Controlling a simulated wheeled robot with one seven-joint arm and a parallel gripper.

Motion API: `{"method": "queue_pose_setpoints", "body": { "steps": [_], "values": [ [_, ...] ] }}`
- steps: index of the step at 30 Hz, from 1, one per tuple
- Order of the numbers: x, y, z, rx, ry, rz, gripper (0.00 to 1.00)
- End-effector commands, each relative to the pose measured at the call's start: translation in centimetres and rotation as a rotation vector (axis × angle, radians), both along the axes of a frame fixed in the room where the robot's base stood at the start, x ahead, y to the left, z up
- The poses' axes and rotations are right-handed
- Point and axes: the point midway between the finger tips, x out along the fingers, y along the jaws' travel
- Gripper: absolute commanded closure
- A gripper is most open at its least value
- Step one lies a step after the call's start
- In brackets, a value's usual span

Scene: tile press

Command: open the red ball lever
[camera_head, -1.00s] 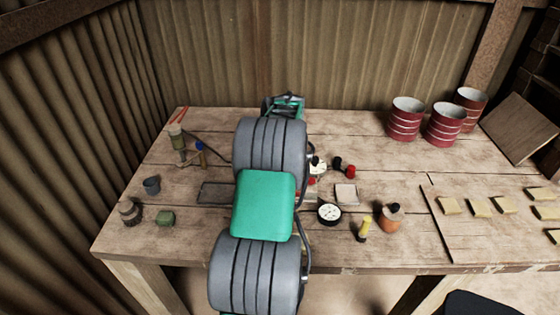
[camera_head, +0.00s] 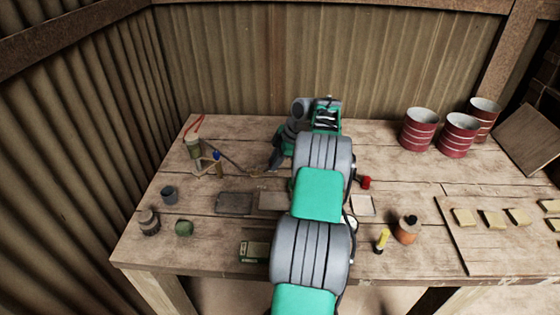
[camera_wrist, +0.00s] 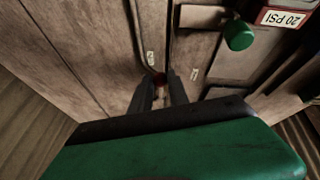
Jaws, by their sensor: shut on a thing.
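The red ball (camera_wrist: 159,79) of the lever shows as a small dark red patch between my fingertips in the wrist view. My gripper (camera_wrist: 160,86) is shut on it, and the two dark fingers hide most of it. The rest of the lever is hard to make out. In the head view, my gripper (camera_head: 273,167) points down over the back middle of the bench, and I cannot pick out the red ball there.
On the wooden bench (camera_head: 140,243), a bottle stand (camera_head: 194,147) stands left of my gripper. Red drums (camera_head: 418,130) stand at the back right. My arm covers the bench's middle.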

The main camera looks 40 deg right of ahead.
Motion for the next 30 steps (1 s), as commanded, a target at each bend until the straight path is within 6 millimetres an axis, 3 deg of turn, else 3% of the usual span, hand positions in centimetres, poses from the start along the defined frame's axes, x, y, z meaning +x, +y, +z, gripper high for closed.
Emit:
{"method": "queue_pose_setpoints", "body": {
  "steps": [7,8,15,23,30],
  "values": [
    [0.2,0.1,0.0,0.001,-0.005,0.004,1.00],
    [0.1,0.1,0.0,0.001,-0.005,0.003,0.77],
    [-0.1,-0.2,0.0,0.000,-0.003,-0.004,0.57],
    [-0.2,-0.3,0.2,0.000,-0.002,-0.006,0.57],
    [-1.6,-1.1,4.0,-0.003,-0.005,-0.004,0.57]
  ]
}}
